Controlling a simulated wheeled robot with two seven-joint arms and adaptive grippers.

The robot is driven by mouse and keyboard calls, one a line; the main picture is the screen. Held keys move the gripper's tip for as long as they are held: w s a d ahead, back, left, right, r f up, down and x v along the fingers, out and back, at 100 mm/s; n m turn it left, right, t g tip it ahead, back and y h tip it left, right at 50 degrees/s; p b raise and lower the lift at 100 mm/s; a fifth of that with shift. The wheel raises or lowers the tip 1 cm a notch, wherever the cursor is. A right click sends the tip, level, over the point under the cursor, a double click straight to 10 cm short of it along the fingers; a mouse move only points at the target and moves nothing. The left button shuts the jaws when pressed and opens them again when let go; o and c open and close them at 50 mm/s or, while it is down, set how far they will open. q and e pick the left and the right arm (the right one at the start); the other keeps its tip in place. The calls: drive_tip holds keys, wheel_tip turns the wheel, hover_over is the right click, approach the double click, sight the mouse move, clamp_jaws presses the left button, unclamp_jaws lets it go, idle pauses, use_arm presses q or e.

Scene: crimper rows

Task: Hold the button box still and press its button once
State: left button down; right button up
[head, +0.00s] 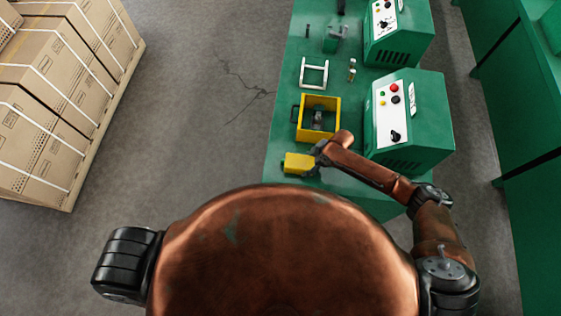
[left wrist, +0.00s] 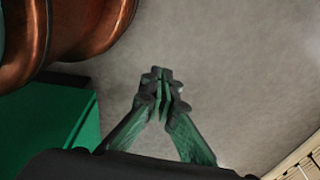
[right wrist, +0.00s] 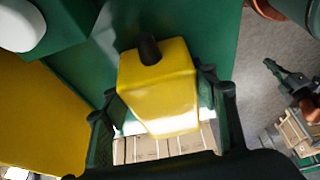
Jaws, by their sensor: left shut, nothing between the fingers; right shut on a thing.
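The yellow button box (head: 298,163) is at the near left edge of the green table in the head view. My right gripper (head: 318,157) is shut on it. In the right wrist view the box (right wrist: 160,95) sits between the two fingers, and its dark round button (right wrist: 149,48) sticks out at the end away from the gripper. My left gripper (left wrist: 165,92) is shut and empty over bare grey floor in the left wrist view, apart from the box. It is out of the head view, but it shows at the right of the right wrist view (right wrist: 285,80).
A yellow open frame (head: 336,118) with a dark part inside stands just beyond the box on the green table (head: 285,95). A white frame (head: 314,73) lies farther back. Green control cabinets (head: 425,125) line the right side. Strapped cartons (head: 50,90) stand at left, with clear floor between.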

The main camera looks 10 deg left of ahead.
sight(273, 164)
use_arm(q)
drive_tip(key=w+d+r+n+t+h, duration=0.15)
drive_tip(key=w+r, duration=0.25)
drive_tip(key=w, duration=0.5)
drive_tip(key=w+r+n+t+h, duration=0.1)
drive_tip(key=w+r+n, duration=0.15)
drive_tip(key=w, duration=0.75)
drive_tip(key=w+r+n+t+h, duration=0.1)
drive_tip(key=w+r+t, duration=0.1)
drive_tip(key=w+r, duration=0.5)
drive_tip(key=w+d+r+t+h, duration=0.1)
drive_tip(key=w+d+r+h, duration=0.2)
drive_tip(key=w+d+r, duration=0.3)
drive_tip(key=w+d+r+t+h, duration=0.1)
drive_tip(key=w+d+r+h, duration=0.2)
drive_tip(key=w+d+r, duration=0.4)
drive_tip(key=w+r, duration=0.4)
drive_tip(key=r, duration=0.2)
drive_tip(key=shift+h, duration=0.35)
drive_tip(key=shift+d+t, duration=0.15)
drive_tip(key=shift+t, duration=0.1)
drive_tip(key=shift+d, duration=4.35)
drive_tip(key=shift+d, duration=0.4)
